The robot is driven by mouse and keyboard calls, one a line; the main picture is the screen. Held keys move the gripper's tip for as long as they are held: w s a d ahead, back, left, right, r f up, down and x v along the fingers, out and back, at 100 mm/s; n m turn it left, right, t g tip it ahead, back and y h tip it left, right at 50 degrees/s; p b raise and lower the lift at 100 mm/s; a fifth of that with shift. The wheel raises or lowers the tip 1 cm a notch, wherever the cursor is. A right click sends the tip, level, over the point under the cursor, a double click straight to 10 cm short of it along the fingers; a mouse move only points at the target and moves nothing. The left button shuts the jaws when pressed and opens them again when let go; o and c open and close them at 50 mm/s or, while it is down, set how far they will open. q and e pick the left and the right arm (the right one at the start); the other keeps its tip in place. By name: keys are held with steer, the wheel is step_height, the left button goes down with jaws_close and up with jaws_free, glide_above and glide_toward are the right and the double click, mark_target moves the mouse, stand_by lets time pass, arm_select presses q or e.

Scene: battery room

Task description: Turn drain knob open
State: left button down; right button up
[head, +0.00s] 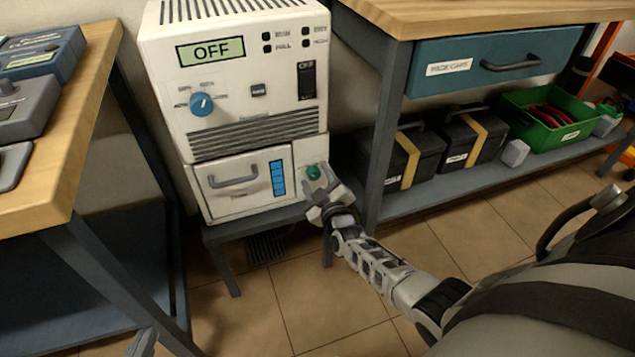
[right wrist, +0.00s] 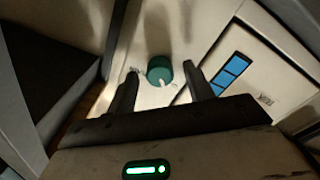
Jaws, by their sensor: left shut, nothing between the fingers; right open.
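The drain knob (head: 313,172) is a small green round knob on the lower right front of the white machine (head: 240,110). In the right wrist view the knob (right wrist: 158,68) has a pale pointer mark toward the lower right and faint lettering on both sides. My right gripper (head: 324,187) is open at the knob, one finger on each side. Part of my left gripper (head: 143,343) shows at the bottom edge of the head view, shut and empty, away from the machine.
The machine's display (head: 211,52) reads OFF. A drawer front with a handle (head: 232,181) and a blue gauge (head: 277,178) sits left of the knob. A workbench leg (head: 384,130) stands close to the right. A wooden table (head: 70,150) is at left.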

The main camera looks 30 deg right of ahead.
steer(key=c, duration=1)
